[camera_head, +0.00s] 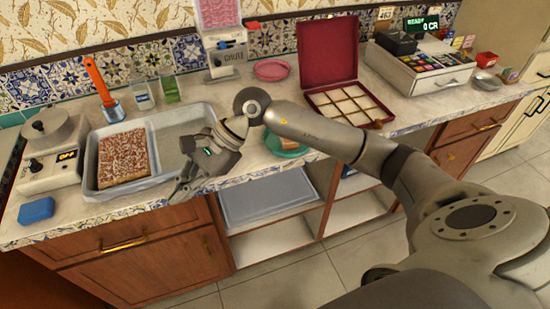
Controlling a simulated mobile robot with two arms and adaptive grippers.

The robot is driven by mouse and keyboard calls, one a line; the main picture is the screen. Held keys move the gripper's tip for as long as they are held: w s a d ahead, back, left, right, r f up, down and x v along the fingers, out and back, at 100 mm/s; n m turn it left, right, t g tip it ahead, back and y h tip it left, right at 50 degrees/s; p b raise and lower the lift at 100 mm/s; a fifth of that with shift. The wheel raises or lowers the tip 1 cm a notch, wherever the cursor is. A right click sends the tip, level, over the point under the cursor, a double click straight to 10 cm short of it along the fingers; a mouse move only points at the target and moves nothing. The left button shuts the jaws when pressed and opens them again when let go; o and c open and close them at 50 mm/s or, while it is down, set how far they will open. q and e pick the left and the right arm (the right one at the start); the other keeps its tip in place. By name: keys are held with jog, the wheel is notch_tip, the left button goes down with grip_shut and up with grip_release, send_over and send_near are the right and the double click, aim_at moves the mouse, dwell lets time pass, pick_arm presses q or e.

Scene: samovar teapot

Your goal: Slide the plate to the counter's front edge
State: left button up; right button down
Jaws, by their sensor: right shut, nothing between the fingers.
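A green plate (291,153) lies on the counter (330,141) near its front edge, partly hidden behind my right arm. A pink plate (271,70) lies farther back on the counter, left of the open red box. My right gripper (183,190) is shut and empty, pointing down-left. In the picture it overlaps the right front part of the grey tray, to the left of the green plate. I cannot tell whether it touches the tray. My left gripper is not in view.
The grey tray (165,120) holds a brown textured slab (124,157). An open red box (328,58) with compartments stands right of the plates. A cash register (420,65) is at the back right. A blue block (36,211) lies at the left front.

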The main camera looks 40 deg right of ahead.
aim_at(275, 159)
jog(key=w+d+f+n+h, duration=0.1)
jog(key=w+d+n+h, duration=0.15)
jog(key=d+h, duration=1.4)
jog(key=d+f+y, duration=0.2)
jog(key=f, duration=0.1)
jog(key=d+f+y+p, duration=0.1)
jog(key=d+f+y, duration=0.1)
jog(key=f, duration=0.2)
jog(key=d+f+y+p, duration=0.1)
jog(key=d+f+y, duration=0.1)
jog(key=f, duration=0.1)
jog(key=shift+f+m+g+y, duration=0.15)
jog(key=shift+m+g+y, duration=0.1)
jog(key=shift+g, duration=0.05)
jog(key=shift+w+d+r+p, duration=0.15)
jog(key=shift+w+d+p, duration=0.25)
jog(key=shift+d, duration=0.2)
jog(key=shift+w+d+r+p, duration=0.15)
jog(key=shift+w+d+p, duration=0.2)
jog(key=shift+d, duration=0.2)
jog(key=shift+w+d+f, duration=0.15)
jog(key=shift+w+d, duration=0.25)
jog(key=shift+d, duration=0.2)
